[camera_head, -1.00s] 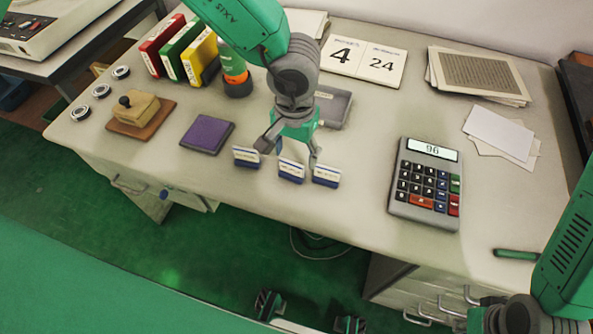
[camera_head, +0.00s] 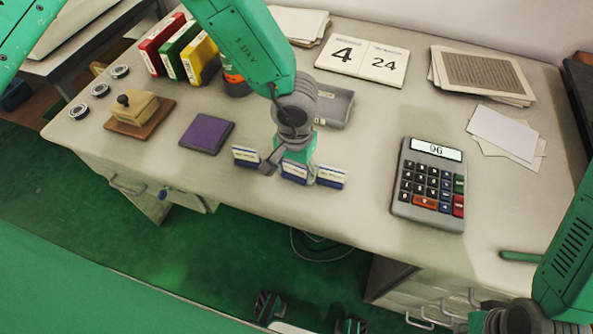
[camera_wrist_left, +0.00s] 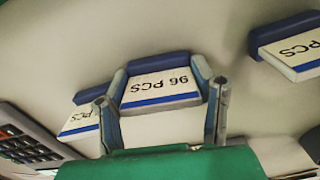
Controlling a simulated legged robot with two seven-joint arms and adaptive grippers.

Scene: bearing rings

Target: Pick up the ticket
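Three white tickets with blue edges stand in a row near the desk's front edge in the head view: a left one (camera_head: 246,156), a middle one (camera_head: 294,173) and a right one (camera_head: 330,177). My left gripper (camera_head: 287,165) is down over the middle ticket and partly hides it. In the left wrist view that ticket (camera_wrist_left: 160,90) reads "96 PCS" and lies between the open fingers of the left gripper (camera_wrist_left: 160,75), one close to each side; contact cannot be told. My right arm shows at the lower right; its gripper is out of view.
A calculator (camera_head: 430,185) showing 96 is right of the tickets. A purple pad (camera_head: 207,134) and a wooden stamp (camera_head: 136,108) are to the left. A grey tray (camera_head: 335,108) is behind my gripper. Bare desk lies between tickets and calculator.

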